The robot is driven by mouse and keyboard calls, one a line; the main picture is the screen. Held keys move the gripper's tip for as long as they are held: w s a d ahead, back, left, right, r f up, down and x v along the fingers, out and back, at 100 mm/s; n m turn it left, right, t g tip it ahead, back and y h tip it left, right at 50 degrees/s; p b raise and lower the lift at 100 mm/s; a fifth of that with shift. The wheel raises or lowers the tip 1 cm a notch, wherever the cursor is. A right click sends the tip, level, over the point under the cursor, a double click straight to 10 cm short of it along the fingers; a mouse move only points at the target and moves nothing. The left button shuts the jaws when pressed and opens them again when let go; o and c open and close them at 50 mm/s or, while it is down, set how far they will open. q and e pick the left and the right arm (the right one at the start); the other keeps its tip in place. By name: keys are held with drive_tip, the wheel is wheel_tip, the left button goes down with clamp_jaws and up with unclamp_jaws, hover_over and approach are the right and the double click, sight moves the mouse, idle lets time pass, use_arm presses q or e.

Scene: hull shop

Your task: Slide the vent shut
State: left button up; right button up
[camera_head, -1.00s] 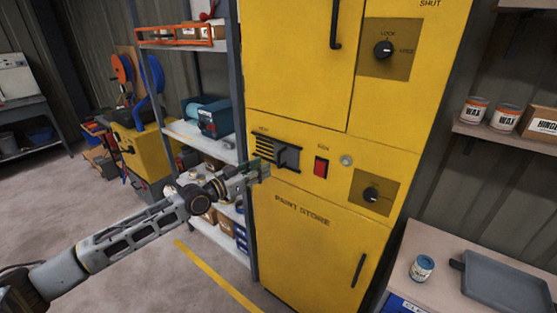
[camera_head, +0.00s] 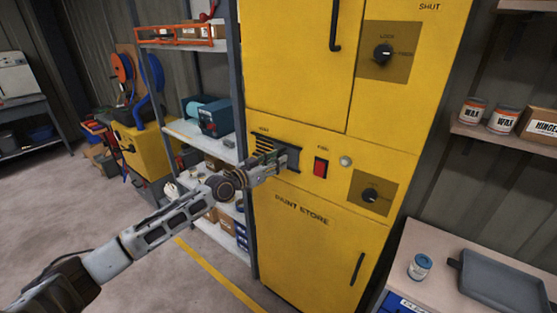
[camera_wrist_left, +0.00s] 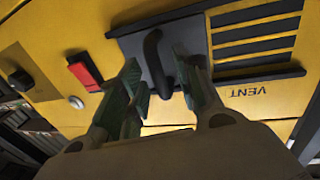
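The yellow paint store cabinet (camera_head: 300,245) has a vent (camera_head: 261,145) with dark slots on its front. The vent's dark sliding plate (camera_head: 294,158) is at the right end, clear of several slots. In the left wrist view, which is upside down, the slots (camera_wrist_left: 255,37) and the plate (camera_wrist_left: 186,36) show with an upright black handle (camera_wrist_left: 153,58). My left gripper (camera_head: 277,160) is in front of the plate. In the wrist view its fingers (camera_wrist_left: 160,75) are apart, one on either side of the handle. I cannot tell whether they touch it. My right gripper is out of view.
A red rocker switch (camera_head: 320,167) and a round light (camera_head: 345,160) sit right of the vent, with two knobs (camera_head: 383,52) (camera_head: 370,195) farther right. Metal shelving (camera_head: 243,80) stands close on the left. A bench (camera_head: 425,250) with a tray stands at lower right.

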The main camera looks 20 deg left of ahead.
use_arm(q)
drive_tip(key=shift+w+d, duration=0.35)
drive_tip(key=shift+w, duration=0.15)
drive_tip(key=shift+c, duration=0.2)
clamp_jaws()
